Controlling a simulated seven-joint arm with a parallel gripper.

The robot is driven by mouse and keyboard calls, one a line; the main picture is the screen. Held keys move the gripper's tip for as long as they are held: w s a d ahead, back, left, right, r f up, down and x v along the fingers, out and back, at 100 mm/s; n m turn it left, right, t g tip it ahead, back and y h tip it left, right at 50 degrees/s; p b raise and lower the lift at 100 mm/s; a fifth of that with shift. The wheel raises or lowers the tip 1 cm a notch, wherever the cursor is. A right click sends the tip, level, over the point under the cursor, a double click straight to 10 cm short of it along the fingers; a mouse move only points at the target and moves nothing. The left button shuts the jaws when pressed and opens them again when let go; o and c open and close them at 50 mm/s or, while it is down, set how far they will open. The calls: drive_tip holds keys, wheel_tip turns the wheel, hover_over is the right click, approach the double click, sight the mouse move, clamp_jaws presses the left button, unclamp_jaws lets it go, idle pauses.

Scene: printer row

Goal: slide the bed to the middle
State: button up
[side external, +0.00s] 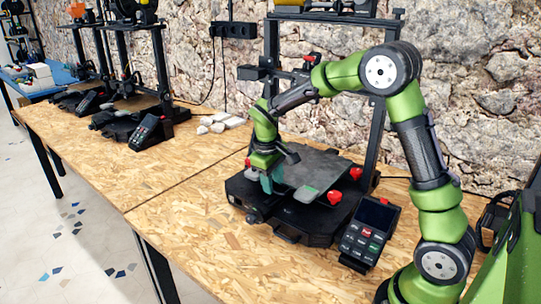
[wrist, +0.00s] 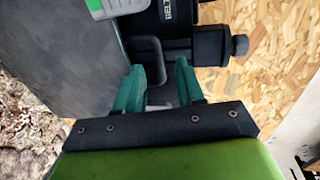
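The printer bed (side external: 325,170) is a flat dark grey plate on the black base of the nearest printer, with red knobs at its corners. In the wrist view the bed (wrist: 65,45) fills the upper left. A thin dark loop handle (wrist: 155,50) stands out from the bed's edge. My gripper (side external: 270,183) is down at the bed's left side. In the wrist view its two teal fingers (wrist: 160,72) are apart, with part of the handle showing between them. I cannot tell whether either finger touches the handle.
A control panel with a screen (side external: 370,232) stands at the front right of the printer. The printer's tall black frame (side external: 271,60) rises behind my gripper. More printers (side external: 135,115) stand farther left along the wooden bench (side external: 165,185). Grey-white pieces (side external: 220,122) lie near the wall.

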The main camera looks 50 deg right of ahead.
wheel_tip(320, 180, up, 15)
drive_tip(key=a, duration=0.2)
drive_tip(key=shift+a+r, duration=0.15)
drive_tip(key=shift+a, duration=0.15)
drive_tip(key=a+r, duration=0.3)
drive_tip(key=r, duration=0.3)
idle(0.5)
drive_tip(key=s+a+f+m+t+y, duration=0.2)
drive_tip(key=s+f+t, duration=0.1)
drive_tip(key=s, duration=0.6)
drive_tip(key=s+a+f+m+t+y, duration=0.2)
drive_tip(key=s+a+f+t, duration=0.1)
drive_tip(key=s, duration=0.7)
wheel_tip(320, 180, down, 2)
drive_tip(key=shift+a+t, duration=0.3)
drive_tip(key=shift+t, duration=0.3)
